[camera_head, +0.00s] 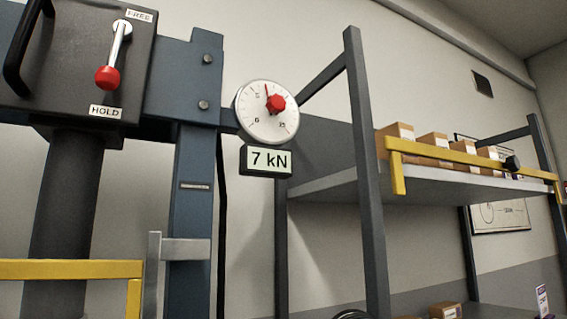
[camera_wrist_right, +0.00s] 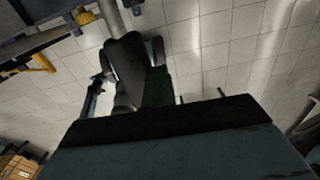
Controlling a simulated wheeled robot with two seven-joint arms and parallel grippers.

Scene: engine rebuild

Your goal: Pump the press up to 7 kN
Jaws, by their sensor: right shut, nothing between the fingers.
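The press shows in the head view as a blue frame (camera_head: 192,160) with a dark cylinder (camera_head: 65,215) below a dark block (camera_head: 75,60). On that block the lever's red knob (camera_head: 107,78) points down, just above the HOLD label (camera_head: 105,112); the FREE label (camera_head: 139,15) is above. The round white gauge (camera_head: 262,122) has a red knob and a thin red needle pointing up. The display (camera_head: 266,160) under it reads 7 kN. The left gripper is out of view.
A grey shelf rack (camera_head: 366,170) stands right of the press, with cardboard boxes (camera_head: 432,140) behind a yellow bar (camera_head: 460,155). A yellow rail (camera_head: 70,268) crosses low at the left. The right wrist view shows pale tiled floor (camera_wrist_right: 215,60).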

